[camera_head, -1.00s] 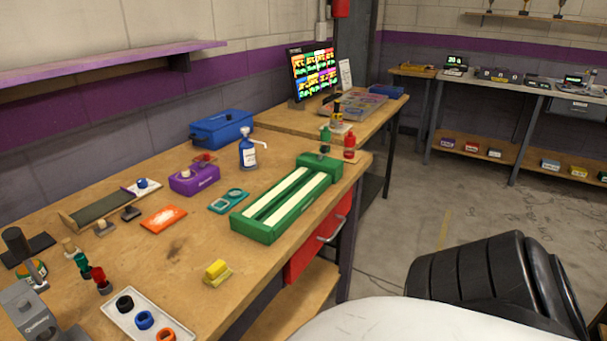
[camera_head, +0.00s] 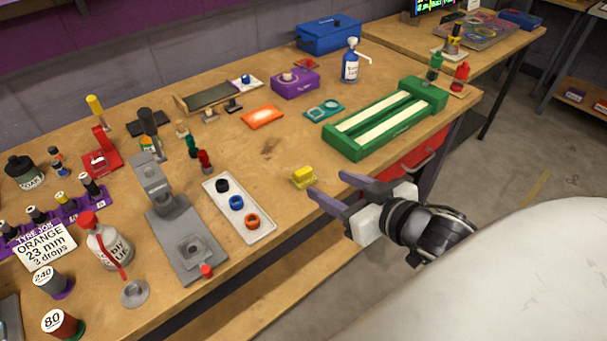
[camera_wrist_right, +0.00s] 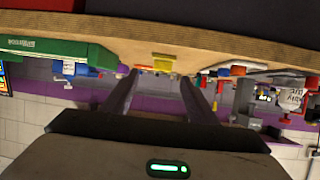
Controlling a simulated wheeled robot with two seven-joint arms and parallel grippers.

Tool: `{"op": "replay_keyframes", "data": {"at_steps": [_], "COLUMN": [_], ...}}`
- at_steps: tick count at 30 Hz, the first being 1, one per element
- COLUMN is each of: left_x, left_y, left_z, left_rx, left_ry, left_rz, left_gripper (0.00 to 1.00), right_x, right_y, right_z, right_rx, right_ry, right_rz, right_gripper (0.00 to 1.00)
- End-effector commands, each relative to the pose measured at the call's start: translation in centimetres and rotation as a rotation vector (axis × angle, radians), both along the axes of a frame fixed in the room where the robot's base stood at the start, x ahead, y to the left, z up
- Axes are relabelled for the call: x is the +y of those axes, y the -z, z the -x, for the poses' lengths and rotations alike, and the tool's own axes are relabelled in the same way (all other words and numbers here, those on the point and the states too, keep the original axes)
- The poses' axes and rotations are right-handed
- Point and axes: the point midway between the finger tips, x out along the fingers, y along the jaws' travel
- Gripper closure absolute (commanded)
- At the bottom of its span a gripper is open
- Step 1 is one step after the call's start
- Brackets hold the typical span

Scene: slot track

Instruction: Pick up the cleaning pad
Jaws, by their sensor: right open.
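The small yellow block (camera_head: 303,177), which I take to be the cleaning pad, lies on the wooden workbench (camera_head: 270,195) near its front edge. My right gripper (camera_head: 327,184) is open and empty, just to the right of the block, with its two purple-grey fingers pointing towards it. The fingers are apart from the block. In the right wrist view, which is upside down, the yellow block (camera_wrist_right: 162,63) shows beyond and between the two fingertips (camera_wrist_right: 158,76). My left gripper is not in view.
A white tray with black, blue and orange rings (camera_head: 260,236) is left of the block. A green slotted track (camera_head: 352,150) stands behind it to the right. An orange pad (camera_head: 262,117) lies farther back. The bench between these is mostly clear.

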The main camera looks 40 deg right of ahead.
Motion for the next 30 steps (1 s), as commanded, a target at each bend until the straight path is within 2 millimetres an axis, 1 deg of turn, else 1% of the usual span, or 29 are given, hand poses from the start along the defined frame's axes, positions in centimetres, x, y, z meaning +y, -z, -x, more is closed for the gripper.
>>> {"op": "replay_keyframes", "data": {"at_steps": [3,9,17,23,24,27,30], "left_x": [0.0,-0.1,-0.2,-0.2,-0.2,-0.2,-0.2], "left_y": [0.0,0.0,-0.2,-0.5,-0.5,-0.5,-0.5], "left_z": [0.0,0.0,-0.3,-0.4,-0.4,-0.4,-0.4], "left_rx": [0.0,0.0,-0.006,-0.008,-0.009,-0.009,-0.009], "left_ry": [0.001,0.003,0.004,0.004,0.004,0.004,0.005], "left_rz": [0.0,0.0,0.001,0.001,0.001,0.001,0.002], "left_gripper": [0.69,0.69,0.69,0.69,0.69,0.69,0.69], "right_x": [0.0,0.1,0.2,0.7,0.6,0.7,0.7], "right_y": [0.0,1.1,1.7,2.3,2.6,3.1,3.3], "right_z": [-1.3,-3.8,-5.4,-8.0,-8.5,-9.4,-9.7], "right_rx": [-0.017,-0.016,-0.014,-0.016,-0.014,-0.014,-0.013], "right_ry": [-0.006,-0.006,-0.006,-0.006,-0.005,-0.006,-0.006], "right_rz": [-0.005,-0.004,-0.004,-0.002,-0.002,-0.003,-0.003], "right_gripper": [0.47,0.47,0.47,0.47,0.47,0.47,0.47]}}
